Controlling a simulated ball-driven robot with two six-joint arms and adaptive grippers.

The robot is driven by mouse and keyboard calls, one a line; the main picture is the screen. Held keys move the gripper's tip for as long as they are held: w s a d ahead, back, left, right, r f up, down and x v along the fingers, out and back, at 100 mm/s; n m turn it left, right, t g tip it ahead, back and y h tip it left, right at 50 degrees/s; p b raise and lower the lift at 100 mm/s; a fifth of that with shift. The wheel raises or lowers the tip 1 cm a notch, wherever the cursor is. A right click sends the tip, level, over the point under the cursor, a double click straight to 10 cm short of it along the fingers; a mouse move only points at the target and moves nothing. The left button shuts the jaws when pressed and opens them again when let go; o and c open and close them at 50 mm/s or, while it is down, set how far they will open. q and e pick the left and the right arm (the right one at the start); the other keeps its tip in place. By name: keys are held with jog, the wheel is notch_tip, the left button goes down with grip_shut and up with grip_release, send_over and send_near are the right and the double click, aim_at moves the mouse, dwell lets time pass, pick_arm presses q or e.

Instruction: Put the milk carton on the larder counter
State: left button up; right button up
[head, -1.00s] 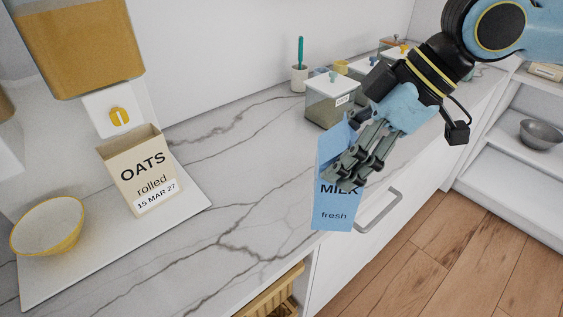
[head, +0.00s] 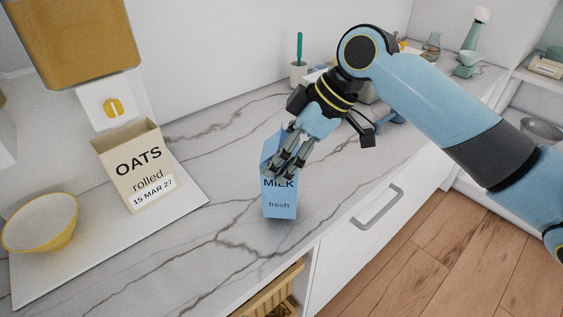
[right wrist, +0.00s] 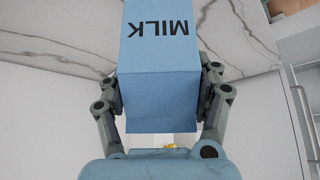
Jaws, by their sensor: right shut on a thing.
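The milk carton (head: 279,203) is light blue with "MILK fresh" on its front. My right gripper (head: 285,160) is shut on its upper part, with the fingers over the near side in the head view. The carton is about upright over the marble counter (head: 190,262); I cannot tell whether its base touches the surface. In the right wrist view the carton (right wrist: 158,80) sits between both fingers (right wrist: 160,100). My left gripper is not in view.
An oats box (head: 135,170) and a yellow-rimmed bowl (head: 40,222) stand on a white board (head: 110,243) at left. A dispenser (head: 75,40) is above them. Behind my right arm are a cup with a teal brush (head: 299,75) and jars. Marble around the carton is clear.

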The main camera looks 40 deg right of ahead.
jog(key=shift+f, duration=1.25)
jog(key=o, duration=1.8)
jog(key=shift+f, duration=0.15)
jog(key=shift+c, duration=0.2)
jog(key=v, duration=1.2)
